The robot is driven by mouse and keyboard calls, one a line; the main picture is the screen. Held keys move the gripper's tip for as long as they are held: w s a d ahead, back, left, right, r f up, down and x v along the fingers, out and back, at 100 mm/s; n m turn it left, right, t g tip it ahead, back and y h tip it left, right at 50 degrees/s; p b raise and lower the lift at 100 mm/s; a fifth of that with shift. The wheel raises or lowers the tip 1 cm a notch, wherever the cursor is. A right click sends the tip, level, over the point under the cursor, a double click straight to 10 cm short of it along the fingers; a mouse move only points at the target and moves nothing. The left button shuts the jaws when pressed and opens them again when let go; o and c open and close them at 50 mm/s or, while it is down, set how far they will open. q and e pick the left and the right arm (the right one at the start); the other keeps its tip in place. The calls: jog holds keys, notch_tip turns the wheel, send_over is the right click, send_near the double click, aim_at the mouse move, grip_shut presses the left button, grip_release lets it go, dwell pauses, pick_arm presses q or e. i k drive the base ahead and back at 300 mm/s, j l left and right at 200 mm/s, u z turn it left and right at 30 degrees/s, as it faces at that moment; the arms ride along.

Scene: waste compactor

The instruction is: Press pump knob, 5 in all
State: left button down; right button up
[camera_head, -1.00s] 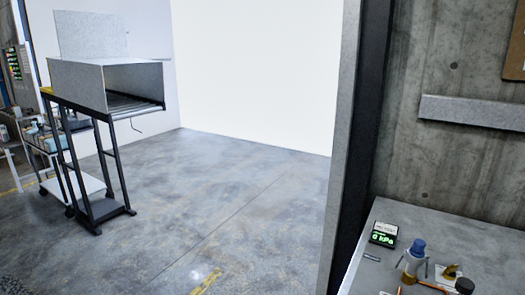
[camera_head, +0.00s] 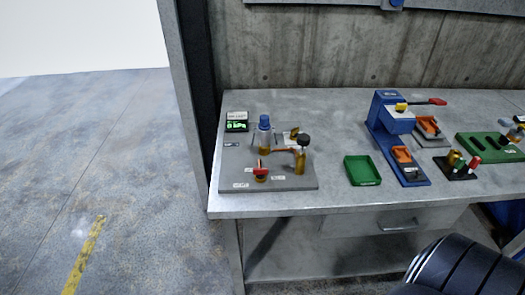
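A pump rig stands on a grey base plate (camera_head: 225,178) at the left end of the workbench in the head view. It has a brass post with a round black knob (camera_head: 303,140), a clear and brass cylinder with a blue cap (camera_head: 265,121), and a red-handled valve (camera_head: 261,169) at the front. I cannot tell for sure which top is the pump knob; the black one looks most like it. A small gauge display (camera_head: 237,122) with green lit digits stands at the back left; its reading is too small to tell now. Neither gripper is in view.
The workbench (camera_head: 335,105) also bears a green tray (camera_head: 361,170), a blue press (camera_head: 393,124) with a red-tipped lever, and a green block (camera_head: 485,147) at the right. A dark rounded form (camera_head: 455,268) fills the lower right. Open floor (camera_head: 130,170) lies to the left.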

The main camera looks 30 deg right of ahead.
aim_at(303, 139)
jog(key=z, duration=1.4)
